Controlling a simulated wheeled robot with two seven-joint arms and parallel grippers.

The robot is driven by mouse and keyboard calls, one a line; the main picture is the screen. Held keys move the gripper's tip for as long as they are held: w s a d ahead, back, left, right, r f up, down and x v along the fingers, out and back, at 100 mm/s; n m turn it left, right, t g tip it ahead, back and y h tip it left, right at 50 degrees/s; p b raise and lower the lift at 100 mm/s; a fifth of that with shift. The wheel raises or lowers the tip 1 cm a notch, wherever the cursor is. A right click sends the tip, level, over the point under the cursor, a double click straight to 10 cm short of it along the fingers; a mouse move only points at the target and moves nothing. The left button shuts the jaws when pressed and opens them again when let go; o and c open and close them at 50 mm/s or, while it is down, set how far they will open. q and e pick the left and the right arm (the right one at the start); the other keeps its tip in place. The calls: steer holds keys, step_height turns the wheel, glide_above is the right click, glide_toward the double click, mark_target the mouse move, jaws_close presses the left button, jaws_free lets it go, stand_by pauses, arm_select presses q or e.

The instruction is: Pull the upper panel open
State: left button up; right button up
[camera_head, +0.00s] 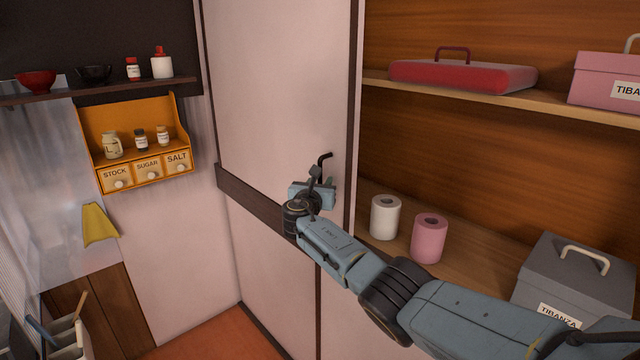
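The upper panel (275,85) is a tall pale pink door with dark brown edging, left of the open shelves. A black bent handle (325,158) sticks out near its lower right. My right gripper (322,178) is at this handle, with its fingers close around or against the handle's lower part. I cannot tell whether they grip it; the fingers are small and partly hidden by the gripper body. My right arm reaches in from the lower right. My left gripper is not in view.
Right of the panel, the shelves hold a red case (462,76), a pink box (605,80), white (385,220) and pink (429,240) paper rolls, and a grey box (575,280). A yellow spice rack (143,145) hangs on the left wall. A lower panel (270,265) sits below.

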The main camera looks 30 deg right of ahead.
steer(key=shift+a, duration=0.1)
steer(key=p+v, duration=0.2)
steer(key=v, duration=1.1)
steer(key=shift+s, duration=0.15)
